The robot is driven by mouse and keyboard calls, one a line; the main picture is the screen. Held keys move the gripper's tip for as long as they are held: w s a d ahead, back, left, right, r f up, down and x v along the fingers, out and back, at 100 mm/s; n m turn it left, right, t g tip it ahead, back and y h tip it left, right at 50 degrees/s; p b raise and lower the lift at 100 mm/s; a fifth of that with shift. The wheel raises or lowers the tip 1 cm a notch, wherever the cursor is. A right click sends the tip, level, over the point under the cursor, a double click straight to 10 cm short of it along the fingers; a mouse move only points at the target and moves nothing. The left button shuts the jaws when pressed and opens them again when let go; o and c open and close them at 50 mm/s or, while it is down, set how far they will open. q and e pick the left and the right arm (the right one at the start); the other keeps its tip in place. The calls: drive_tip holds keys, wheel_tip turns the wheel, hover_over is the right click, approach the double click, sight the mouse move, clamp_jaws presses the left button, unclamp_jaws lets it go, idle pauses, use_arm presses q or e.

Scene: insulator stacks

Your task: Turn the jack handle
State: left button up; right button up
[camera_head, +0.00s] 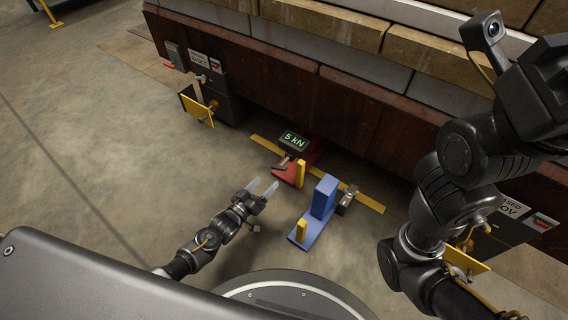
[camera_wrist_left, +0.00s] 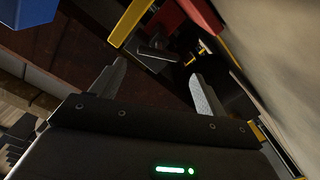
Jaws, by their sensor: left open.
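The red jack (camera_head: 290,175) stands on the floor by the brown beam, with a yellow post and a display reading "5 kN" (camera_head: 292,140). A small dark handle (camera_head: 283,160) sticks out at its left side. In the left wrist view, a dark grey piece that looks like this handle (camera_wrist_left: 157,52) shows just beyond and between the fingertips. My left gripper (camera_head: 261,187) is open and empty, a little left of and in front of the jack; it also shows in the left wrist view (camera_wrist_left: 158,72). My right arm is at the right; its gripper is out of frame.
A blue block with a blue base (camera_head: 322,200) stands right of the jack, close to my left gripper. A yellow strip (camera_head: 368,201) lies along the floor by the beam (camera_head: 330,100). A dark box with a yellow plate (camera_head: 198,110) is at left. Floor at left is clear.

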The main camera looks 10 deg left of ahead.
sight(278, 169)
use_arm(q)
drive_tip(key=b+x, duration=0.5)
drive_tip(key=x, duration=0.5)
drive_tip(key=shift+b, duration=0.3)
drive_tip(key=shift+w+d+r, duration=0.15)
drive_tip(key=shift+w+r, duration=0.05)
drive_tip(key=shift+w, duration=0.2)
drive_tip(key=c, duration=0.7)
